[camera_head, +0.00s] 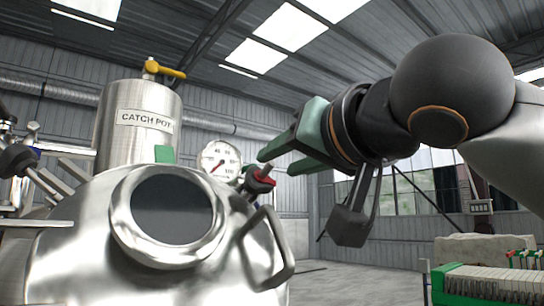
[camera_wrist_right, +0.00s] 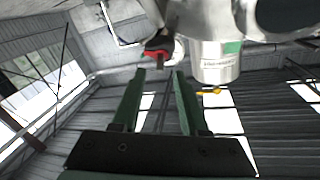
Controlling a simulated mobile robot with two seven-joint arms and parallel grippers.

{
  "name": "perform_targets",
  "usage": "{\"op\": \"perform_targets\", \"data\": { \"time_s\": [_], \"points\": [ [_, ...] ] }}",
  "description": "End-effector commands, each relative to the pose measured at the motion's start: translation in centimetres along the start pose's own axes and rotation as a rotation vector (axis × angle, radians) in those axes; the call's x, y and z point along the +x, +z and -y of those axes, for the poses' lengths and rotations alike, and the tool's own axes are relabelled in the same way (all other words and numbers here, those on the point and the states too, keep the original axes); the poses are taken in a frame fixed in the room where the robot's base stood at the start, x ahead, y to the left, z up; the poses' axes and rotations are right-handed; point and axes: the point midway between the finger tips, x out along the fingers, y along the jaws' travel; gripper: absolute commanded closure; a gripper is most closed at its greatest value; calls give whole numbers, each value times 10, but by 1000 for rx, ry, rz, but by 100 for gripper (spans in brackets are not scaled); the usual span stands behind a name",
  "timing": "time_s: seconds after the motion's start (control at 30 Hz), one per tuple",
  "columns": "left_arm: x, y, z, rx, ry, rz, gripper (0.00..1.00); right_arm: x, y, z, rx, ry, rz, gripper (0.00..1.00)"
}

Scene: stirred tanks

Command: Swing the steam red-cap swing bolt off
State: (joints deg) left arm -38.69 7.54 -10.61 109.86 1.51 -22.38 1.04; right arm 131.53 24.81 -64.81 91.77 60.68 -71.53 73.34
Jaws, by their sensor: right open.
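The red-cap swing bolt (camera_head: 262,178) stands at the right shoulder of the shiny steel tank (camera_head: 75,240), beside the round manway (camera_head: 172,208). Its red cap also shows in the right wrist view (camera_wrist_right: 157,51), just beyond and between the fingertips. My right gripper (camera_head: 278,161) comes in from the right with green fingers apart, close to the red cap. In the right wrist view the gripper (camera_wrist_right: 159,73) is open with nothing between its fingers. I cannot tell whether a finger touches the cap. My left gripper is not seen.
A pressure gauge (camera_head: 220,161) stands just left of the red cap. The catch pot (camera_head: 138,125) with a yellow-handled valve (camera_head: 165,71) rises behind the tank. A bent steel handle (camera_head: 283,255) juts out below the bolt. A green-edged rack (camera_head: 490,285) is at lower right.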

Motion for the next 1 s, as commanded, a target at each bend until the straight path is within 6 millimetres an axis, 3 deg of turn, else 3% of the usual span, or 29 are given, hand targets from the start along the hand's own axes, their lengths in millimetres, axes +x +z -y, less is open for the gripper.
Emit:
{"op": "perform_targets", "data": {
  "time_s": [0.23, 0.63, 1.0],
  "points": [
    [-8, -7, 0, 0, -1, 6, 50, 33, -1, 0, 1, 1, 1, 56],
    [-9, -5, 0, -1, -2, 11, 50, 40, 0, 0, 0, -1, 0, 57],
    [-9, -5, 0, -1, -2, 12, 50, 39, 0, 0, 0, -1, 0, 99]
  ]
}}
